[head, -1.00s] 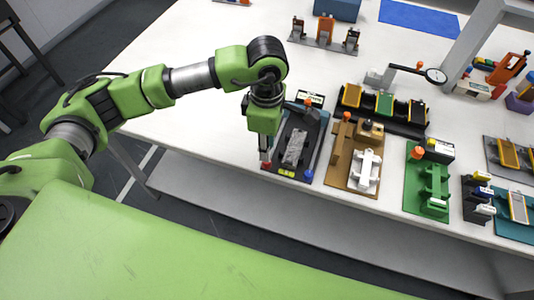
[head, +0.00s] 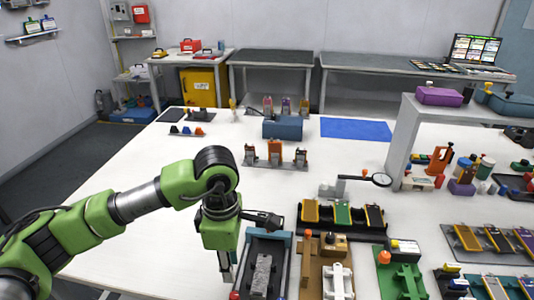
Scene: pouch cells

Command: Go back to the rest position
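My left arm comes in from the left, over the white table (head: 135,225). Its gripper (head: 226,272) points down at the left edge of a dark fixture (head: 283,253) near the table's front. A grey textured piece (head: 261,274) lies in that fixture. The fingers are seen edge-on and partly covered by the green wrist, so I cannot tell whether they are open or shut, or whether they touch the fixture. My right gripper is not in view.
To the right stand a brown fixture (head: 310,272) with a white part, a green fixture (head: 386,275) and a black rack (head: 309,225). A blue box (head: 283,128) and blue mat (head: 355,129) lie farther back. The table's left side is clear.

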